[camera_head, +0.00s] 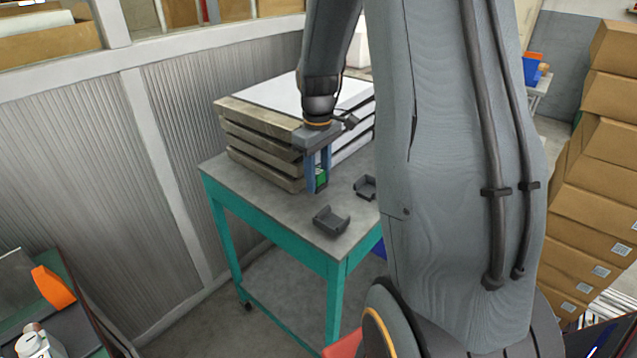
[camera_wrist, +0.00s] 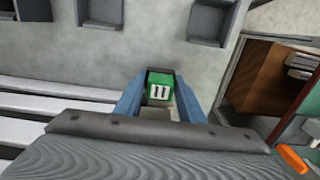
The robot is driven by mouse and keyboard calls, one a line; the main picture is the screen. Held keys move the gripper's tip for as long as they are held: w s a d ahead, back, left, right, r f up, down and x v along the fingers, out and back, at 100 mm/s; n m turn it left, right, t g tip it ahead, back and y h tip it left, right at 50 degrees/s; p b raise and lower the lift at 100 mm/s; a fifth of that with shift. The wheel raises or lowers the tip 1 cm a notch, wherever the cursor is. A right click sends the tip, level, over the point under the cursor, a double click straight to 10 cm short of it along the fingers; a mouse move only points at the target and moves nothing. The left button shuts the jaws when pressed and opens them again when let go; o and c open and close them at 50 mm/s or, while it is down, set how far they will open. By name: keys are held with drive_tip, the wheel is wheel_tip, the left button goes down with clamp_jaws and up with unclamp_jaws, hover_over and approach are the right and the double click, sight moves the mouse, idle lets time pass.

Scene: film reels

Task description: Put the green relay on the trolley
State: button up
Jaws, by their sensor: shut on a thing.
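The green relay (camera_wrist: 159,88) is a small green block with white markings on a dark face. My gripper (camera_wrist: 157,97) is shut on it, with a blue finger on each side. In the head view my gripper (camera_head: 317,176) points down over the teal-framed trolley (camera_head: 222,178), and the relay (camera_head: 321,178) shows between the fingers. The relay is close to the grey trolley top, beside the stacked trays; I cannot tell whether it touches the top.
A stack of flat trays (camera_head: 262,150) fills the back of the trolley top. Two dark open holders (camera_head: 331,221) (camera_head: 366,187) stand to the right and front of my gripper. Bare top lies around them. Cardboard boxes (camera_head: 590,190) are piled at the right. A corrugated wall (camera_head: 80,180) is at the left.

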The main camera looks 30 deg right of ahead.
sight(318, 186)
drive_tip(key=shift+f, duration=1.5)
drive_tip(key=shift+f, duration=0.1)
drive_tip(key=o, duration=1)
drive_tip(key=shift+o, duration=0.2)
wheel_tip(318, 186, up, 12)
drive_tip(key=shift+f+b, duration=0.25)
drive_tip(key=shift+b, duration=0.75)
drive_tip(key=shift+r, duration=0.2)
drive_tip(key=s+a+f+m, duration=0.2)
drive_tip(key=s+a+f, duration=0.2)
drive_tip(key=s+a, duration=0.3)
drive_tip(key=s+a+f+m, duration=0.2)
drive_tip(key=s+a+f, duration=0.2)
drive_tip(key=s+a, duration=0.4)
drive_tip(key=shift+f+t, duration=0.15)
drive_tip(key=shift+t, duration=0.25)
